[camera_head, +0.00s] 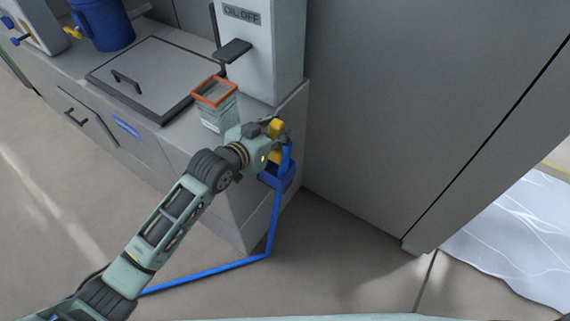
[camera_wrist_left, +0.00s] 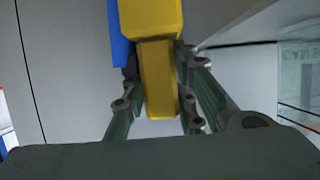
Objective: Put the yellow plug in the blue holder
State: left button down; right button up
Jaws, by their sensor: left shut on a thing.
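The yellow plug (camera_head: 276,128) is at the end of my left arm, by the right corner of the grey counter. My left gripper (camera_head: 268,130) is shut on it. In the left wrist view the yellow plug (camera_wrist_left: 158,75) stands between the two fingers of the left gripper (camera_wrist_left: 158,112). The blue holder (camera_head: 277,176) is on the counter's right end, just below the gripper and partly hidden by it. A blue strip, perhaps the holder or its cable, shows just left of the plug in the wrist view. I cannot tell whether the plug touches the holder. My right gripper is not in view.
An orange-rimmed clear container (camera_head: 216,104) stands on the counter close behind my left wrist. A grey machine marked OIL OFF (camera_head: 262,50) stands behind it. A blue cable (camera_head: 210,272) runs down and along the floor. A large grey wall (camera_head: 410,110) is on the right.

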aim_at(272, 159)
pick_arm(q)
notch_tip(272, 159, down, 5)
jog(key=shift+f, duration=0.45)
notch_tip(272, 159, down, 3)
jog(key=shift+f+b, duration=0.15)
jog(key=shift+b, duration=0.15)
jog(key=shift+f, duration=0.2)
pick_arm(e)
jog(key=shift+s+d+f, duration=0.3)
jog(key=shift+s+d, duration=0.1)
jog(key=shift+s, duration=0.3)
pick_arm(q)
jog(key=shift+f, duration=0.2)
jog(key=c, duration=1.8)
grip_release()
jog(key=shift+o, duration=0.6)
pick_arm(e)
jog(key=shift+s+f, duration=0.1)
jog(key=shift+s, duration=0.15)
